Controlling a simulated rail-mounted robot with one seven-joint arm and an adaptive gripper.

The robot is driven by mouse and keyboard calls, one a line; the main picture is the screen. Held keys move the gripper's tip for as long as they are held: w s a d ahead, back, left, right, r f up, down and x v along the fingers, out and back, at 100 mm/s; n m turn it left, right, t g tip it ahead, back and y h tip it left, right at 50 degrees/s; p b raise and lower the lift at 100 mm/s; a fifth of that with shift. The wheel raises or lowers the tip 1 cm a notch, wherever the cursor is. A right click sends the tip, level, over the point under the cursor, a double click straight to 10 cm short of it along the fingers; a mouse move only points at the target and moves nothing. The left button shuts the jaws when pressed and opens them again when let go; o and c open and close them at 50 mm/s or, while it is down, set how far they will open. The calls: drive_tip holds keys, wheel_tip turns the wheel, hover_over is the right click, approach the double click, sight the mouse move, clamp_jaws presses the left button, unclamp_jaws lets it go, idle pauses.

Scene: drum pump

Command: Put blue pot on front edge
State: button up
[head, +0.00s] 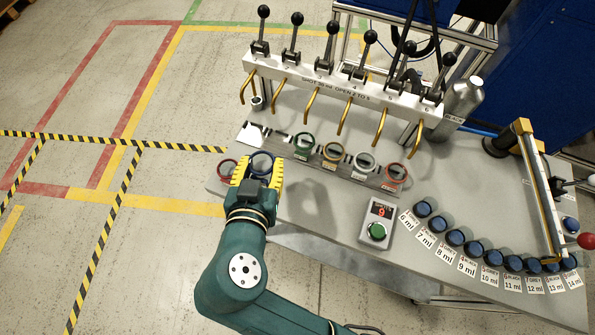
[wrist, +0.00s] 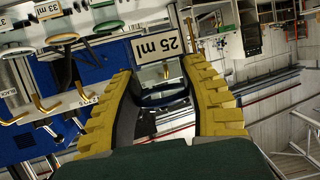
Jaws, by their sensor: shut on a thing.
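The blue pot (head: 262,160) has a dark blue rim and is between the yellow fingers of my gripper (head: 258,168), at the left end of the bench. In the wrist view the blue pot (wrist: 162,97) sits between both fingers (wrist: 160,72), with a "25 ml" label (wrist: 158,45) beside it. My gripper is shut on the blue pot. Its lower part is hidden by the fingers, and I cannot tell whether it touches the bench. The front edge of the bench (head: 300,232) lies to the right of my arm.
A red-rimmed pot (head: 228,167) stands close left of my gripper. A display box (head: 379,222) and several dark blue caps (head: 455,237) are further right.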

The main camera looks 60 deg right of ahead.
drive_tip(key=f, duration=0.3)
drive_tip(key=f+b, duration=0.1)
drive_tip(key=f, duration=0.3)
drive_tip(key=f+b, duration=0.1)
drive_tip(key=f, duration=0.2)
drive_tip(key=shift+w+f, duration=0.15)
drive_tip(key=shift+w, duration=0.1)
drive_tip(key=shift+b, duration=0.3)
drive_tip(key=shift+f, duration=0.2)
drive_tip(key=o, duration=1.1)
drive_tip(key=shift+o, duration=0.2)
drive_tip(key=shift+r, duration=0.1)
